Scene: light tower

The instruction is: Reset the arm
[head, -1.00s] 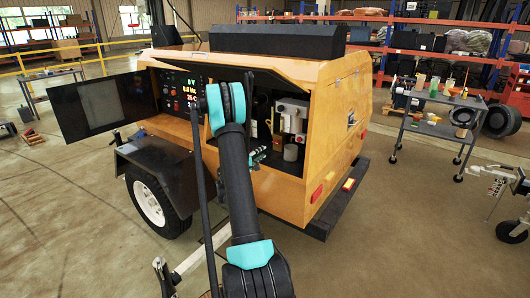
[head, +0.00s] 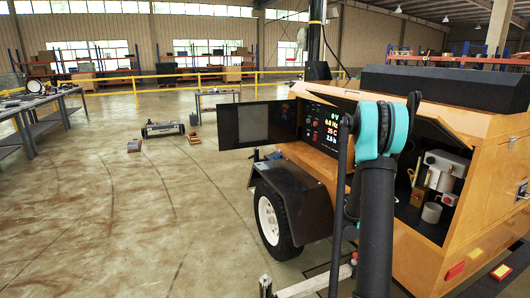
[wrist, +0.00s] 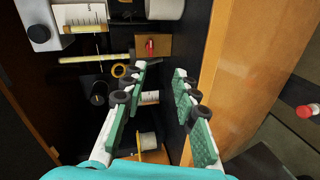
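My gripper (wrist: 160,105) shows in the wrist view with its two green-padded fingers apart and nothing between them. It points into the open compartment of the orange light tower (wrist: 230,70). In the head view my arm stands in front of the light tower (head: 480,130), and the gripper itself is hidden behind the arm. The control panel (head: 322,127) has lit readouts, and its black door (head: 243,124) is swung open to the left.
Inside the compartment are a white unit (head: 445,170) and a grey cylinder (head: 431,212). The tower's wheel (head: 272,222) and fender stand left of the arm. Workbenches (head: 45,110) line the far left. The floor (head: 130,220) left of the tower is mostly clear.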

